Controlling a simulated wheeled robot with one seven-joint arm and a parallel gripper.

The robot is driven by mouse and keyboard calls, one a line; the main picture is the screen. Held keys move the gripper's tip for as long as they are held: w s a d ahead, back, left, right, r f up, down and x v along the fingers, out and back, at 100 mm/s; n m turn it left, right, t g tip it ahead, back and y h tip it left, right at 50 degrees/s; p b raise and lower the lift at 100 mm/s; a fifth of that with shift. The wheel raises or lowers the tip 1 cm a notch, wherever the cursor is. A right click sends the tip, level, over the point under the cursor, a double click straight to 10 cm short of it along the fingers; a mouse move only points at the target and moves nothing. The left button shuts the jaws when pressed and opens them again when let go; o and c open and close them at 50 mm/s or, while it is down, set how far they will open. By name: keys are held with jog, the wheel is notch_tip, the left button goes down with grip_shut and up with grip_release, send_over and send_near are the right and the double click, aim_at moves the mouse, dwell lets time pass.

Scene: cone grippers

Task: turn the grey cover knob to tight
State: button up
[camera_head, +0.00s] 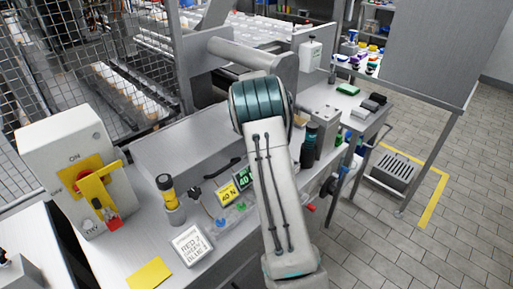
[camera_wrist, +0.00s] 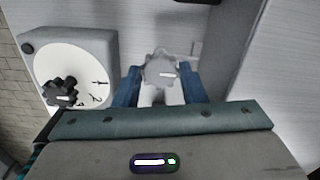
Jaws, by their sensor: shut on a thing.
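The grey cover knob (camera_wrist: 160,68) is a round, lobed knob with a white mark on its face. In the wrist view it sits at upper centre, between the two blue fingers of my gripper (camera_wrist: 158,84). My gripper is shut on the knob, one finger at each side. The white mark lies nearly level, pointing to the right of the picture. No "tight" marking is readable near the knob. In the head view, my arm hides the knob and my fingers.
Left of the knob stands a box with a white numbered dial (camera_wrist: 75,75) and a black knob (camera_wrist: 60,92). A mesh fence stands behind.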

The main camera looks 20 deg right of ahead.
jog(key=o, duration=1)
notch_tip(320, 180, up, 14)
jog(key=shift+f, duration=0.1)
